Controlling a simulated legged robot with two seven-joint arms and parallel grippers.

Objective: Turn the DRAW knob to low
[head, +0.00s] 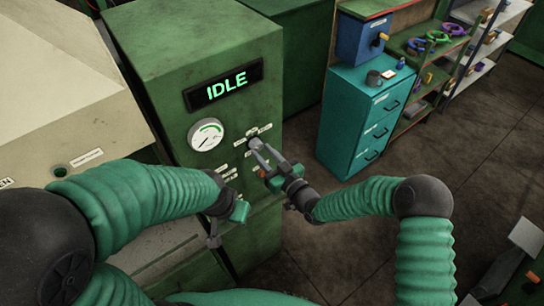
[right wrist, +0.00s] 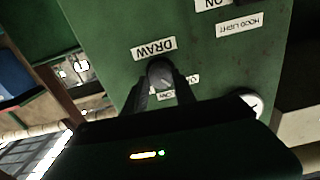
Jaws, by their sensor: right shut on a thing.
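The DRAW knob (right wrist: 160,72) is a dark round knob on the green cabinet's front, beside the DRAW label (right wrist: 154,48), which appears upside down in the right wrist view. My right gripper (right wrist: 160,86) is shut on the knob, one finger on each side. In the head view, my right gripper (head: 257,147) reaches the panel below and right of the gauge, and its fingers mostly cover the knob. Small setting labels (right wrist: 168,95) lie by the knob, partly hidden by the fingers; I cannot tell which setting it points to. My left gripper (head: 239,211) is low before the cabinet; its jaws are unclear.
The green cabinet (head: 160,60) carries a lit IDLE display (head: 225,85) and a round gauge (head: 206,135). More labelled controls sit below, near my left arm. A teal drawer unit (head: 350,125) and shelves (head: 425,60) stand to the right. Open floor (head: 470,130) lies at right.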

